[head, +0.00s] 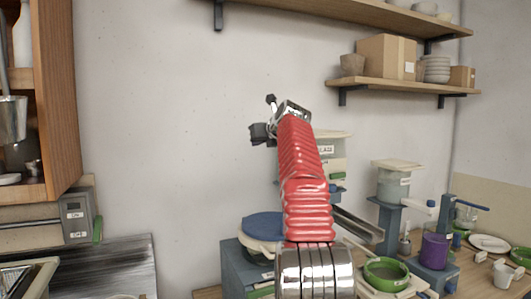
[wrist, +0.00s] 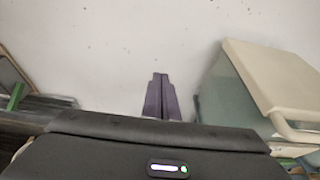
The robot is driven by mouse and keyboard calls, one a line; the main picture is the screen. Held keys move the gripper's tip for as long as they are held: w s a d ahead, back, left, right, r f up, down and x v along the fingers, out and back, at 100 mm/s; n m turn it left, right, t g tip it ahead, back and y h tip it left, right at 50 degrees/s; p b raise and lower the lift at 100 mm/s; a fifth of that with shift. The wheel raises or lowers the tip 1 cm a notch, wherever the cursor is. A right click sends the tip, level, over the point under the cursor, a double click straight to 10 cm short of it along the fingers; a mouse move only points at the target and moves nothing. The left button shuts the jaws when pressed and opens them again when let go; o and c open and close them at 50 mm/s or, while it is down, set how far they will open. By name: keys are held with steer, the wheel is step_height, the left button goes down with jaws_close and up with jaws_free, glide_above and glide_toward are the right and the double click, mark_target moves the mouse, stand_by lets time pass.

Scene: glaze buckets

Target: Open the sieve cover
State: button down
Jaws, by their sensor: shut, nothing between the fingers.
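I cannot tell for sure which lid is the sieve cover. A round blue lid (head: 266,226) lies on a cream rim above a grey-blue box (head: 236,262), left of my arm. A cream lid (head: 334,134) tops a labelled container behind my arm, which partly hides it. A cream lid (wrist: 275,75) on a pale green container shows close at the right in the wrist view. My gripper (wrist: 160,98) is shut and empty, with the wall behind it and the container to its right. In the head view its fingertips cannot be made out.
A glass container with a cream lid (head: 398,165) stands on a blue stand at right. A green bowl (head: 386,274) and a purple cup (head: 435,250) are on the bench. Shelves (head: 400,87) jut out above right; a wooden cabinet (head: 55,95) is at left. Bare wall lies between.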

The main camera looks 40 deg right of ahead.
steer(key=s+a+f, duration=0.1)
steer(key=s+f, duration=0.1)
steer(key=s, duration=0.3)
steer(key=s+a+f, duration=0.2)
steer(key=s, duration=0.3)
steer(key=shift+a+f, duration=0.15)
steer(key=shift+a, duration=0.1)
stand_by(0.7)
steer(key=shift+s, duration=0.1)
